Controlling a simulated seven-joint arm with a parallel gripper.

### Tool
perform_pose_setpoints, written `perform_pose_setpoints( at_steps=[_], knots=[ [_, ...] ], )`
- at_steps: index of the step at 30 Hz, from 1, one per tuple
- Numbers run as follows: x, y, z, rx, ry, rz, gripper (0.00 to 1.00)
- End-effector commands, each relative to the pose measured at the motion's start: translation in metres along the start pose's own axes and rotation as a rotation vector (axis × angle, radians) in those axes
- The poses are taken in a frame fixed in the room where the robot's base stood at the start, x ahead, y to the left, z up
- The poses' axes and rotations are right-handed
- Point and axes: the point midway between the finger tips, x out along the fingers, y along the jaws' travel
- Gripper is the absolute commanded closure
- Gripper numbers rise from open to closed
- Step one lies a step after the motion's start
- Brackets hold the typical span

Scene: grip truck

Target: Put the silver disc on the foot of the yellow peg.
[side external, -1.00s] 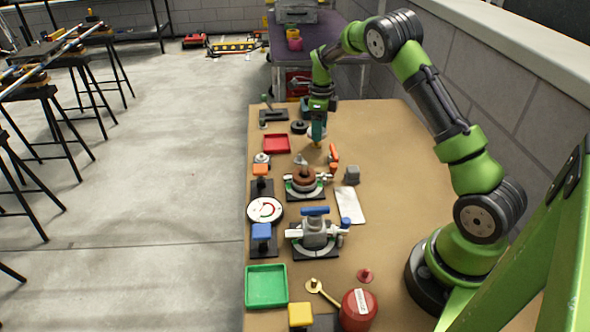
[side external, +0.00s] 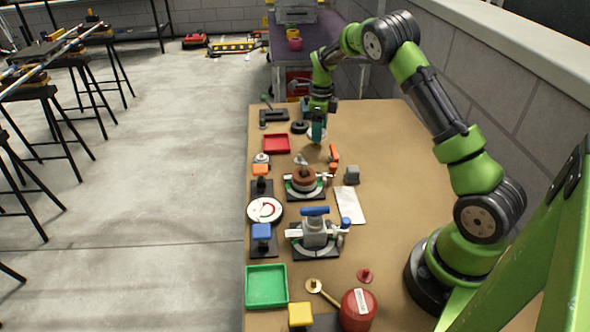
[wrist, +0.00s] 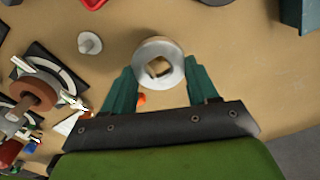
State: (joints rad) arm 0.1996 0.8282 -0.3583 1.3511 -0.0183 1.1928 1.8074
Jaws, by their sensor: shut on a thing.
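My gripper (side external: 317,138) is at the far part of the bench, low and pointing down. It is shut on the silver disc (wrist: 147,82), a pale metal ring with a hole. In the wrist view my gripper (wrist: 160,88) has one teal finger on each side of the disc. In the side view the disc (side external: 311,134) shows as a pale edge around the fingers. A tan-yellow shape shows inside the hole; I cannot tell whether it is the yellow peg or the bench.
A red tray (side external: 276,143) lies left of my gripper and a small grey pin-like part (side external: 301,160) stands nearer the camera. An orange-handled item (side external: 334,153) is close on the right. Clamp fixtures (side external: 304,181) fill the bench's middle; its far right is clear.

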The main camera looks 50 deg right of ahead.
Motion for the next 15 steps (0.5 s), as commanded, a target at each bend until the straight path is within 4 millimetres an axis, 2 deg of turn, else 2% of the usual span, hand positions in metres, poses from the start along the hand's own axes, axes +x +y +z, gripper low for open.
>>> perform_pose_setpoints(
  at_steps=[15],
  knots=[
    [0.0036, 0.0, 0.0001, 0.0, 0.0, 0.0, 0.74]
  ],
)
